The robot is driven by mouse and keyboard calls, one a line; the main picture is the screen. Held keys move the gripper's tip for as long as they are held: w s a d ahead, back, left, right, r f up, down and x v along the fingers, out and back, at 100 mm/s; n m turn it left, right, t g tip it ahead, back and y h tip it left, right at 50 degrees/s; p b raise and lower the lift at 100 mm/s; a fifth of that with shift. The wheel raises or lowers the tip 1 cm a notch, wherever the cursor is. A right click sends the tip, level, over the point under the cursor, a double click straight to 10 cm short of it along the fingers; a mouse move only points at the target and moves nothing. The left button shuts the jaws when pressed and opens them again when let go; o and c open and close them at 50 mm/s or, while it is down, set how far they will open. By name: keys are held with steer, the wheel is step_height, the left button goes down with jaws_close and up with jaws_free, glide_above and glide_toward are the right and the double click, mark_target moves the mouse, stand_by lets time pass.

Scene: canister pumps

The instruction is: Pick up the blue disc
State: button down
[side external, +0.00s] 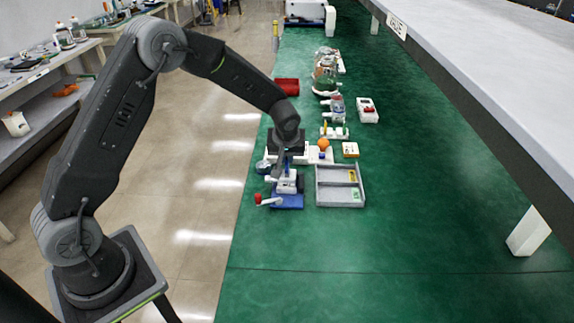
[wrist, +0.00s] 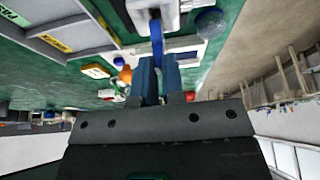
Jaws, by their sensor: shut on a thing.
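The blue disc (wrist: 156,37) shows edge-on in the wrist view as a narrow upright blue strip. My gripper (wrist: 157,68) is shut on it, with a blue finger on either side. The disc's far end is close to a white part (wrist: 150,12) at the top of the wrist view; I cannot tell whether they touch. In the side view my gripper (side external: 287,164) points down just above a white pump fixture (side external: 287,183) on a blue base (side external: 288,202). The disc is too small there to tell apart from the fingers.
A grey compartment tray (side external: 340,204) with labels stands right of the fixture. An orange ball (side external: 323,144) and a white box (side external: 350,149) are behind the tray. A red-ended lever (side external: 258,199) sticks out left. The green table (side external: 440,220) is clear to the right and front.

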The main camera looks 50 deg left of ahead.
steer(key=s+a+r, duration=0.6)
steer(key=s+a, duration=0.1)
steer(key=a, duration=0.2)
steer(key=shift+a+r, duration=0.2)
steer(key=shift+r, duration=0.2)
steer(key=w+d+m+g+h, duration=0.2)
steer(key=m, duration=1)
steer(key=w+d+m+g+h, duration=0.2)
steer(key=w+d+m, duration=0.1)
steer(key=m, duration=0.9)
steer(key=w+d+m+g+h, duration=0.2)
steer(key=w+d+m, duration=0.1)
steer(key=m, duration=0.9)
steer(key=shift+d+f, duration=0.1)
steer(key=shift+d, duration=0.15)
steer(key=shift+f, duration=2.85)
